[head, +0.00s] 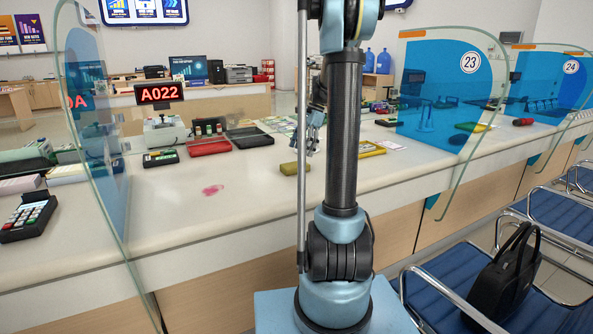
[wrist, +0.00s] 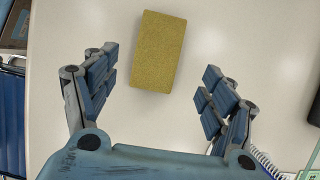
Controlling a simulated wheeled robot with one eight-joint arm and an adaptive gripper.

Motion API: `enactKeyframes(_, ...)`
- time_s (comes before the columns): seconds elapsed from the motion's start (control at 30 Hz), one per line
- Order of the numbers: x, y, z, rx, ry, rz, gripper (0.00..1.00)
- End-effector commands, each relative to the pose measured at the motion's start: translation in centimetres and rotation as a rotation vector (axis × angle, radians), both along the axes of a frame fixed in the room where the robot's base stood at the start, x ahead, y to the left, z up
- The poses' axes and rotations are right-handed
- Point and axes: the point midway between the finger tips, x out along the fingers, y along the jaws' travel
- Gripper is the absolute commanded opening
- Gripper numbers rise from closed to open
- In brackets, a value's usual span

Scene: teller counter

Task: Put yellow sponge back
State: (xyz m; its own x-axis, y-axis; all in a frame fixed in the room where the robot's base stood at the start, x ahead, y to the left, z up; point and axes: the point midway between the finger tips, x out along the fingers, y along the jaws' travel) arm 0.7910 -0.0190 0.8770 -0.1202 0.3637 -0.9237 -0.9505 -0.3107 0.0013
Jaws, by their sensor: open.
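The yellow sponge (head: 294,168) lies flat on the white counter (head: 225,232), just left of my arm in the head view. In the wrist view the sponge (wrist: 157,51) is a slightly tilted rectangle at top centre, ahead of the fingers. My gripper (wrist: 157,88) is open and empty, its two fingers spread wider than the sponge, one to each side. The sponge is not between the pads. In the head view my gripper (head: 311,130) is above and behind the sponge, partly hidden by my arm.
A red tray (head: 208,147) and a black tray (head: 249,138) lie left of the sponge. A pink stain (head: 212,190) marks the counter. A yellow-framed item (head: 370,149) lies to the right. Glass partitions (head: 88,130) stand at both sides. The front counter is mostly clear.

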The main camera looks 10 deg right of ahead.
Motion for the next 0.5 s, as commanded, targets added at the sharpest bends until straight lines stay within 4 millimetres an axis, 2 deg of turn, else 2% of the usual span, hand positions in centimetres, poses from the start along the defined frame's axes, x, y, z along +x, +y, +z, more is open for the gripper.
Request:
enactKeyframes(0.27, -0.2, 0.7, -1.7, 0.0, 0.0, 0.0, 0.77)
enactKeyframes(0.5, -0.6, 1.8, -4.6, 0.0, 0.0, 0.001, 0.77)
